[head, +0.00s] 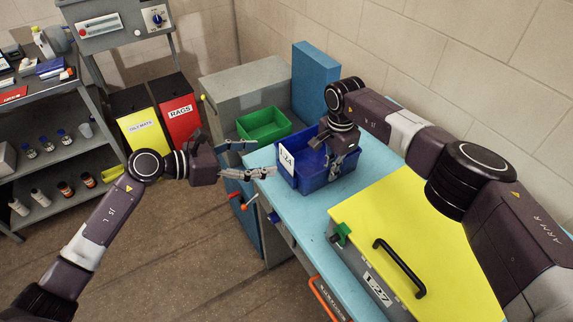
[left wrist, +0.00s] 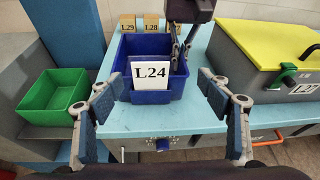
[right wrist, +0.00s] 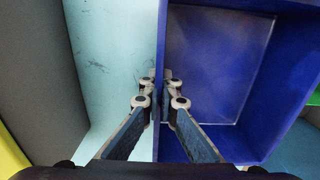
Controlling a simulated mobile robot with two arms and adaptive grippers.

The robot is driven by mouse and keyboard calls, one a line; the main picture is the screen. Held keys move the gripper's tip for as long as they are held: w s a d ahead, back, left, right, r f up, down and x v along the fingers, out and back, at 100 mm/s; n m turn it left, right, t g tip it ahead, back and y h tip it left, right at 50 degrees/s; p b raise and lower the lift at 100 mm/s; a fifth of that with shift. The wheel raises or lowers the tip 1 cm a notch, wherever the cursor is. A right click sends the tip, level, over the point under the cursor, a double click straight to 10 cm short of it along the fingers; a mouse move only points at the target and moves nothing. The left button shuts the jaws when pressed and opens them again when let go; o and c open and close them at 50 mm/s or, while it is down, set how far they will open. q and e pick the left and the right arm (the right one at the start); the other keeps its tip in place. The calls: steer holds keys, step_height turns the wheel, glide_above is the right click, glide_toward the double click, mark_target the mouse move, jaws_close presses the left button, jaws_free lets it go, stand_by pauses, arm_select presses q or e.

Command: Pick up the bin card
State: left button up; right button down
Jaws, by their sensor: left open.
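The bin card, a white card marked L24 (head: 287,157), is on the front of a blue bin (head: 316,182) on the light blue bench. In the left wrist view the card (left wrist: 152,76) faces me, upright. My left gripper (head: 258,158) is open and empty, in front of the card and apart from it; its fingers (left wrist: 156,86) spread to either side of the card in the left wrist view.
A green bin (head: 264,124) stands on a grey cabinet beside the bench. A yellow-lidded case (head: 420,235) with a black handle takes up the near bench. Small L29 (left wrist: 127,22) and L28 (left wrist: 151,22) boxes stand behind the blue bin.

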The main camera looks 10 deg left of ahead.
mark_target(286, 155)
arm_select(q)
steer(key=shift+t, duration=0.7)
steer(key=w+d+f, duration=0.2)
steer(key=w, duration=0.1)
steer(key=shift+d+f, duration=0.15)
steer(key=shift+f, duration=0.1)
steer(key=shift+f+x, duration=0.15)
steer(key=shift+x, duration=1.3)
steer(key=shift+f+x, duration=0.1)
steer(key=shift+x, duration=1.4)
steer(key=shift+s, duration=0.15)
steer(key=c, duration=1)
step_height(286, 155, up, 10)
steer(key=shift+r, duration=0.1)
steer(key=shift+c, duration=0.4)
arm_select(e)
steer(key=c, duration=2.6)
jaws_free()
steer(key=shift+c, duration=0.2)
steer(key=o, duration=0.6)
steer(key=shift+c, duration=0.2)
